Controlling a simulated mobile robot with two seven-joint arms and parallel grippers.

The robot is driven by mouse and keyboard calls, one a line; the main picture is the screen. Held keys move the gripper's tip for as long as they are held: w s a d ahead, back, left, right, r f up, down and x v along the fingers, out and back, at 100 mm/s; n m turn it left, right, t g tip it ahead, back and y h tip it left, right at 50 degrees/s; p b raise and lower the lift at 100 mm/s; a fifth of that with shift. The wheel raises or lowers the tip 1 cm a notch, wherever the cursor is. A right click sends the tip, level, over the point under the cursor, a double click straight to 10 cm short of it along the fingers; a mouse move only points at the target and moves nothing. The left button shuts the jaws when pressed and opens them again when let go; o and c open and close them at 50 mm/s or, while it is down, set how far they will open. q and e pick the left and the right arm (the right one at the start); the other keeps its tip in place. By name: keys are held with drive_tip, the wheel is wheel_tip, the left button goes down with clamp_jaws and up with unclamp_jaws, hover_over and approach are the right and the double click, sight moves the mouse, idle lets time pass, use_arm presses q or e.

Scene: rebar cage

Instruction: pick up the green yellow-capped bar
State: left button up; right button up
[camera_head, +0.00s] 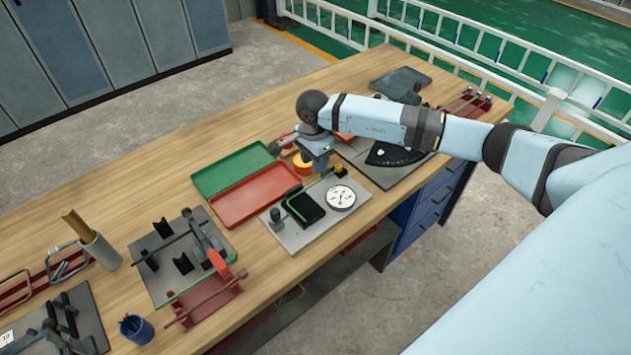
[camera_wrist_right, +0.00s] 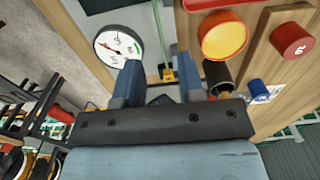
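The green yellow-capped bar (camera_head: 313,184) lies at the grey plate with the dial, beside a black block; its yellow end (camera_head: 340,171) is near my right gripper. In the right wrist view, the thin green bar (camera_wrist_right: 158,32) runs up the picture and its yellow cap (camera_wrist_right: 168,74) appears between the two blue fingers. My right gripper (camera_head: 322,166) points down above the bench at the back edge of that plate. Its fingers (camera_wrist_right: 160,66) are apart, with no contact visible. My left gripper is not in view.
The white dial (camera_head: 341,197) sits on the grey plate (camera_head: 300,237). A green tray (camera_head: 222,170) and red tray (camera_head: 240,201) lie to the left. An orange-yellow round piece (camera_wrist_right: 222,36) and a red cylinder (camera_wrist_right: 292,40) stand close to the right gripper.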

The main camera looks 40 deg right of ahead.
wheel_tip(320, 180, down, 2)
drive_tip(key=shift+f, duration=0.15)
wheel_tip(320, 180, down, 5)
drive_tip(key=shift+f+p, duration=0.1)
drive_tip(key=shift+p, duration=0.8)
clamp_jaws()
